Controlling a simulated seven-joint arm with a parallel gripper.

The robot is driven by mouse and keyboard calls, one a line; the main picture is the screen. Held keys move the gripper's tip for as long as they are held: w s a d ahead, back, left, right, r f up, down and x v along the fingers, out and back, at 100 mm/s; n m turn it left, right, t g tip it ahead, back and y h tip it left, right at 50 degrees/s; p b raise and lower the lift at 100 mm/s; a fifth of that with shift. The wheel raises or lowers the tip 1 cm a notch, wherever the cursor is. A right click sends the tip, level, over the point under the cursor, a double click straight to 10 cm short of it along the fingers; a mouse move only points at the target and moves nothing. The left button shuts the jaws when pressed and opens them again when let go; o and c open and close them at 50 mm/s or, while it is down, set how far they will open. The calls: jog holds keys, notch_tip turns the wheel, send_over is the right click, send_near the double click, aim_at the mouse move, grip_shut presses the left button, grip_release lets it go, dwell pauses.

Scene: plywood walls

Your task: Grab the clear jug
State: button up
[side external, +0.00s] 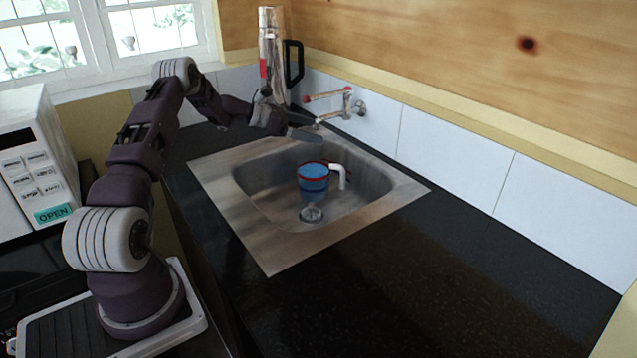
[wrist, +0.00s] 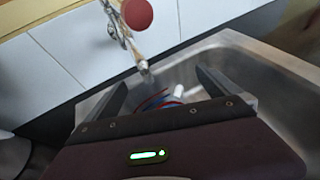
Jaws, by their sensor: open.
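The jug (side external: 313,182) is a bluish, see-through cup with a red rim, a dark blue band and a white handle on its right. It stands upright in the sink, over the drain. My gripper (side external: 310,127) is above the back left part of the sink, higher than the jug and apart from it. In the wrist view my gripper (wrist: 160,92) has its two fingers spread with nothing held between them. There, part of the jug (wrist: 165,101) shows low between the fingers, its lower part hidden by the gripper body.
The metal sink (side external: 225,195) is set in a dark counter (side external: 430,270). A tap with red knobs (side external: 347,104) is on the tiled wall close to my gripper. A tall silver flask (side external: 271,50) with a black handle stands behind. The counter at front right is clear.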

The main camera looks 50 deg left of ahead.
send_near(328, 164)
jog(key=x, duration=0.4)
jog(key=shift+s+a+f, duration=0.1)
jog(key=shift+a+f, duration=0.1)
jog(key=shift+f, duration=0.2)
jog(key=x, duration=0.3)
jog(key=shift+r, duration=0.2)
jog(key=c, duration=1.8)
jog(key=shift+r, duration=0.15)
jog(key=shift+c, duration=0.2)
